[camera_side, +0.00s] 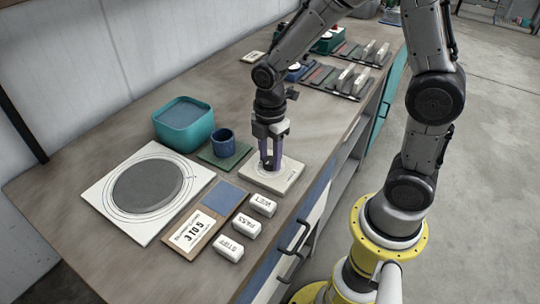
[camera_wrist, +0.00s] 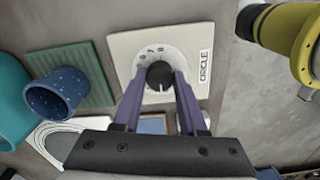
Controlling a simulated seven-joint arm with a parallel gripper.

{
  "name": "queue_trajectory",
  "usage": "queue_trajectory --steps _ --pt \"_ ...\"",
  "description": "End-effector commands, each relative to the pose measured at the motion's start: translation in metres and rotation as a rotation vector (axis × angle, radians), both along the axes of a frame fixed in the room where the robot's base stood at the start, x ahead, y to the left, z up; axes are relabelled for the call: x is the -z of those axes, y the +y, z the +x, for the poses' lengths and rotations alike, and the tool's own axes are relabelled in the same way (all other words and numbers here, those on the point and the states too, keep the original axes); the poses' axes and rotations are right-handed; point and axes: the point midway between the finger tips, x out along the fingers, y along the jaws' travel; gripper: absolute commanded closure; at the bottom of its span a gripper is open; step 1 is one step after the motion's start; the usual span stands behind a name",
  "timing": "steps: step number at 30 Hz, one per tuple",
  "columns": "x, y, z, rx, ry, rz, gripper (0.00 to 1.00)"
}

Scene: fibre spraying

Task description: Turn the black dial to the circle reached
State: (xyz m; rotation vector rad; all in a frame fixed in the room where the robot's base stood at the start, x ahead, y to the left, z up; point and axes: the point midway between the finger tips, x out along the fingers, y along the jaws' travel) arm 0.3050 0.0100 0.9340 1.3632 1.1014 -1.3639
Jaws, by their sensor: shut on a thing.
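The black dial (camera_wrist: 160,75) sits on a cream plate (camera_wrist: 121,47) with numbers around it; 6, 7 and 8 are legible, and a side label reads CIRCLE. A white mark on the dial points toward the bottom of the wrist view. My gripper (camera_wrist: 160,80) is shut on the dial, one purple finger on each side. The lower numbers are hidden by the fingers. In the side view my gripper (camera_side: 270,160) stands over the cream plate (camera_side: 286,184), and the dial is hidden. A grey disc (camera_side: 147,186) lies on a white board (camera_side: 106,192) with circles drawn around it.
Left of the plate stand a blue cup (camera_side: 223,143) on a green mat (camera_side: 212,158) and a teal tub (camera_side: 183,126). In front lie a card reading 3 TO 5 (camera_side: 193,232) and white blocks marked WET (camera_side: 263,205), PASS (camera_side: 246,226) and STIFF (camera_side: 229,248).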

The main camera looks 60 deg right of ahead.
Motion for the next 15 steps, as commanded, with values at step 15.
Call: queue_trajectory --steps 15 --pt "-0.0011 0.0001 0.0001 0.478 -0.001 0.001 1.0"
